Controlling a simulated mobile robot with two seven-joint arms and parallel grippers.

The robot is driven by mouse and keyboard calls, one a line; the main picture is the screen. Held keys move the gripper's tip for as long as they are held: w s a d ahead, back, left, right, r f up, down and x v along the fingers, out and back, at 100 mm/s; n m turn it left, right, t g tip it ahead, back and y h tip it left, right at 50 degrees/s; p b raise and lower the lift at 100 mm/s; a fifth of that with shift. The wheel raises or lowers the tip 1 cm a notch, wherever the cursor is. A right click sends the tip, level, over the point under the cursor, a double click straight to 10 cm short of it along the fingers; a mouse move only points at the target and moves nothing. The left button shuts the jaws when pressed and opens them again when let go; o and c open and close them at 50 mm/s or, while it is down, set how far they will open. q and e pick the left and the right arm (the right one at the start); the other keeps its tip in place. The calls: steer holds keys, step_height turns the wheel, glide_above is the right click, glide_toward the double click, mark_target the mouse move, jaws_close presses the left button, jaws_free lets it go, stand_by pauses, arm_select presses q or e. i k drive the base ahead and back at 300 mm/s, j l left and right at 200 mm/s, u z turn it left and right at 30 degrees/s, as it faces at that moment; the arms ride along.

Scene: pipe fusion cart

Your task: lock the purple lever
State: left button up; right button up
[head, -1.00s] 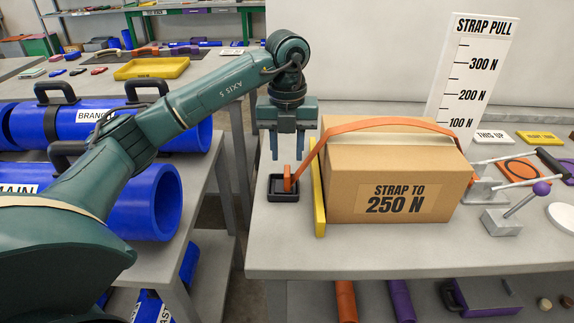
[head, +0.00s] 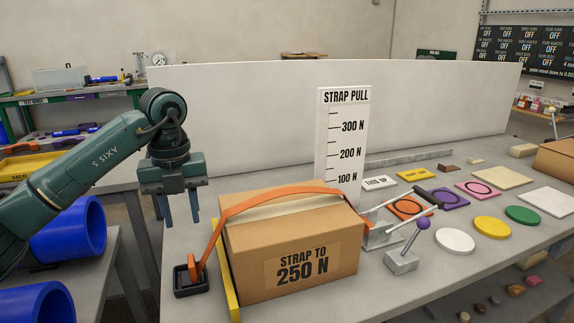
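The purple lever (head: 415,235) is a thin rod with a purple ball on top. It rises tilted from a small grey block (head: 401,262) on the bench, right of the cardboard box. Beside it stands a metal strap tensioner (head: 384,236) with a dark-handled bar. An orange strap (head: 280,188) runs over the box (head: 290,252), marked "STRAP TO 250 N", and down to a black tray (head: 190,281) at its left. My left gripper (head: 181,222) hangs above and behind that tray, fingers apart and empty, well left of the lever. My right gripper is not in view.
A white "STRAP PULL" scale board (head: 341,140) stands behind the box. A yellow strip (head: 226,278) edges the box's left side. White (head: 454,241), yellow (head: 495,228) and green (head: 522,215) discs lie right of the lever. The front right bench is clear.

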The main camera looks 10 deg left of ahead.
mark_target(423, 224)
steer(key=k+l, duration=0.1)
steer(key=k, duration=0.4)
steer(key=k+l, duration=0.1)
steer(key=k, duration=0.4)
